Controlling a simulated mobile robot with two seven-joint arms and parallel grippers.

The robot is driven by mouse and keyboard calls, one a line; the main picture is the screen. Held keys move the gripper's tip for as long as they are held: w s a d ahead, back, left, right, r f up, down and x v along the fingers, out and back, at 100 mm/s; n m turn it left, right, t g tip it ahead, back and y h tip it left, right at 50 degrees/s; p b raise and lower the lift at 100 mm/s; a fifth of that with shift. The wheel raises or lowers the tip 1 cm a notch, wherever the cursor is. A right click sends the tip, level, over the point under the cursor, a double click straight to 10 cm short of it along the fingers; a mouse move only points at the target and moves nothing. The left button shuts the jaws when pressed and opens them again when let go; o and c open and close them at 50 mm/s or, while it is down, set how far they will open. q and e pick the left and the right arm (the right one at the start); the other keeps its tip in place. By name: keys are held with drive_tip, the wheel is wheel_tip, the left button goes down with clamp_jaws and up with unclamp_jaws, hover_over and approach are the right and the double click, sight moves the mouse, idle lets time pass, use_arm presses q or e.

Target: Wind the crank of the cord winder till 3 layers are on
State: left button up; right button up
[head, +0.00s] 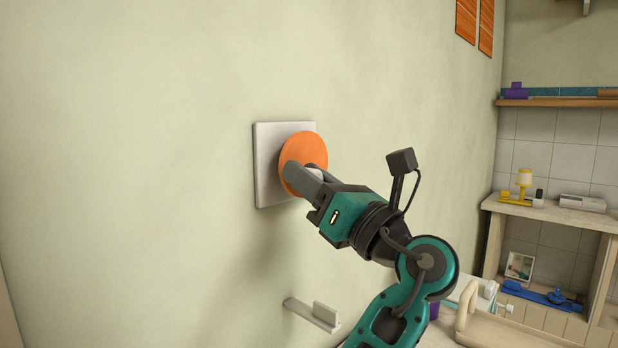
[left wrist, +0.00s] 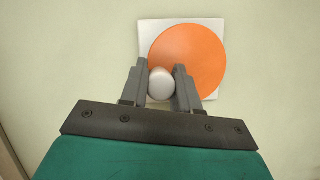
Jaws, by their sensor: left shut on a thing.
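The cord winder is on the pale wall: an orange disc (head: 310,146) stands in front of a square white plate (head: 266,165). The disc (left wrist: 195,52) and plate (left wrist: 152,30) also show in the left wrist view. My left gripper (head: 308,174) is at the lower part of the disc. In the left wrist view its fingers (left wrist: 160,72) are shut around a round whitish crank knob (left wrist: 161,84), off to the lower left of the disc's middle. I cannot make out any cord or wound layers. My right gripper is in neither view.
A small pale ledge (head: 312,315) sticks out of the wall below the winder. At the right are a counter with a yellow lamp (head: 524,180), a blue item (head: 552,298) lower down, and a wall shelf (head: 560,102). The wall left of the winder is bare.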

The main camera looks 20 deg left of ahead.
use_arm(q)
clamp_jaws()
drive_tip(key=shift+f+n, duration=0.1)
drive_tip(key=shift+n, duration=0.3)
drive_tip(key=n+g, duration=0.2)
drive_tip(key=n, duration=0.1)
drive_tip(key=f+n+g+y+b, duration=0.1)
drive_tip(key=shift+w+d+n, duration=0.1)
drive_tip(key=shift+w+n, duration=0.15)
drive_tip(key=shift+n, duration=0.05)
drive_tip(key=shift+w+d+f+n+g+b, duration=0.15)
drive_tip(key=shift+n+g, duration=0.45)
drive_tip(key=shift+n, duration=0.6)
drive_tip(key=shift+w+a+f+n+g+b, duration=0.15)
drive_tip(key=shift+n+g, duration=0.45)
drive_tip(key=shift+n, duration=0.6)
drive_tip(key=shift+d, duration=0.1)
drive_tip(key=o, duration=0.8)
unclamp_jaws()
